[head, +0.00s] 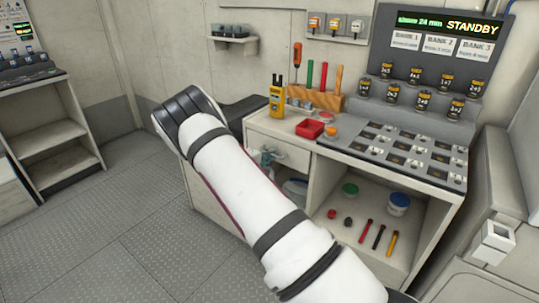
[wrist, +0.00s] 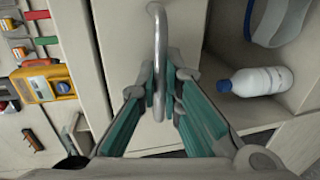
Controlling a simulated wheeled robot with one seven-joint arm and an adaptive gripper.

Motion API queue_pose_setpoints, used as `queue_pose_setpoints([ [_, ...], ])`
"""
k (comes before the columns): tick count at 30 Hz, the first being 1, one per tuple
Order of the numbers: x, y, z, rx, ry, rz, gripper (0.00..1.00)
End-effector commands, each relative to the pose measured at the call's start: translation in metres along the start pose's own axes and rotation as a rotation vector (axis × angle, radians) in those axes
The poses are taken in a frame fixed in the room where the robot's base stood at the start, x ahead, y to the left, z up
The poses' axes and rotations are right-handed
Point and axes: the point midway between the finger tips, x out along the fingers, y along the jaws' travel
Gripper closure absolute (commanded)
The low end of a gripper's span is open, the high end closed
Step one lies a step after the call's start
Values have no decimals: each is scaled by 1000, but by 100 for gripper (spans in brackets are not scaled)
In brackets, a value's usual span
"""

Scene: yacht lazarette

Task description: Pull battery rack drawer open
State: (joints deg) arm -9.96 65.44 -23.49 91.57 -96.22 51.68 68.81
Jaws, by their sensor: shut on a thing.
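The drawer front (head: 290,153) is a pale panel under the left end of the workbench. In the head view it looks about flush with the cabinet, though my arm covers part of it. In the wrist view the drawer front (wrist: 122,30) fills the upper middle. Its metal bar handle (wrist: 158,22) runs down between my teal fingers. My gripper (wrist: 162,72) is shut on the handle, one finger on each side. In the head view my gripper (head: 266,157) is small and partly hidden beside my white arm.
Below right, an open shelf holds a blue-lidded tub (head: 399,204) and loose tools. The floor (head: 85,230) at left is clear.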

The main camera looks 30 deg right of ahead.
Motion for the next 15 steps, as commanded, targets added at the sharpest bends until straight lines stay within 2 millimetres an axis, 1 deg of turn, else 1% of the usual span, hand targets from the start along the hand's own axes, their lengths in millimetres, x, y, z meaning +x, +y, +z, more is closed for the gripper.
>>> queue_pose_setpoints([
  [4,-13,-3,-1,-2,2,-2,100],
  [8,-38,-7,-1,-4,4,-2,100],
  [11,-65,-12,-1,-4,5,-2,100],
  [15,-108,-22,-1,-4,6,-3,100],
])
